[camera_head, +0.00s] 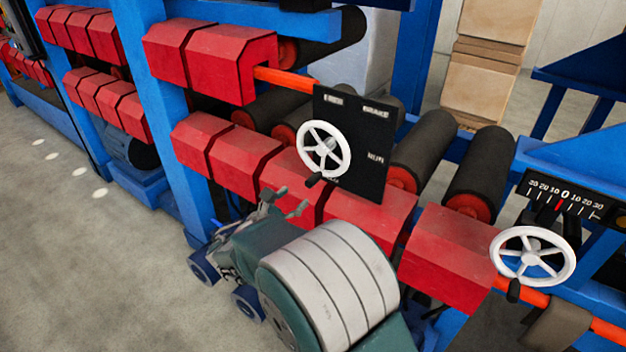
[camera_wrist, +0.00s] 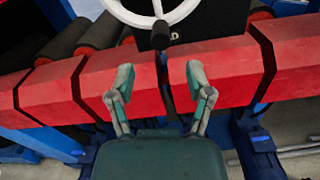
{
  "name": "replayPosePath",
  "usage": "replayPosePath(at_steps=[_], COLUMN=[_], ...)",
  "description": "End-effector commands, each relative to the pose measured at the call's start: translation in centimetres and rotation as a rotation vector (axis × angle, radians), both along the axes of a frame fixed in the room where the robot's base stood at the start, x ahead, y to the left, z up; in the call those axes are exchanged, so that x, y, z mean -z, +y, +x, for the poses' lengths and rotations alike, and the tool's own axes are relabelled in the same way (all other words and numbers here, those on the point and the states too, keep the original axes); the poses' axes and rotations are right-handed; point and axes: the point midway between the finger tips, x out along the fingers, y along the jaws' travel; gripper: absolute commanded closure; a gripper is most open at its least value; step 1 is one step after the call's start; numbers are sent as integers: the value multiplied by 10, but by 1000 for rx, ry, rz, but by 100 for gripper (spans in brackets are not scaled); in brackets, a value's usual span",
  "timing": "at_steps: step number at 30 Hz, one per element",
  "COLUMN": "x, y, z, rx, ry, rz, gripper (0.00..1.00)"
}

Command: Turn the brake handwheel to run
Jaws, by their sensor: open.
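The brake handwheel (camera_head: 324,148) is a white spoked wheel in front of a black panel (camera_head: 368,160) with white lettering. Its dark crank knob (camera_head: 314,181) hangs at the lower left of the rim in the head view. In the wrist view the wheel (camera_wrist: 160,12) shows at the top, cut off by the frame, with its knob (camera_wrist: 160,36) at the bottom of the rim. My gripper (camera_head: 288,200) is open and empty, below and to the left of the knob. In the wrist view my fingers (camera_wrist: 159,88) are spread below the knob, apart from it.
A second white handwheel (camera_head: 533,255) stands at the right below a black numbered scale (camera_head: 565,195). Red guard blocks (camera_head: 240,163) and dark rollers (camera_head: 422,150) lie along the blue frame (camera_head: 172,110). Grey floor (camera_head: 110,250) is clear at the left.

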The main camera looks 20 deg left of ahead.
Motion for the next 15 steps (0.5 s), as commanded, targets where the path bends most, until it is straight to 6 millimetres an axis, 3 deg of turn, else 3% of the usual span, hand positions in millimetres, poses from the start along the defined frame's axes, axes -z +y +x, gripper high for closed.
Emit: replayPosePath(at_steps=[9,15], x=[1,1], y=[-14,-19], z=[58,79], rx=[5,3], ry=[1,0], rz=[-1,0], gripper=[33,33])
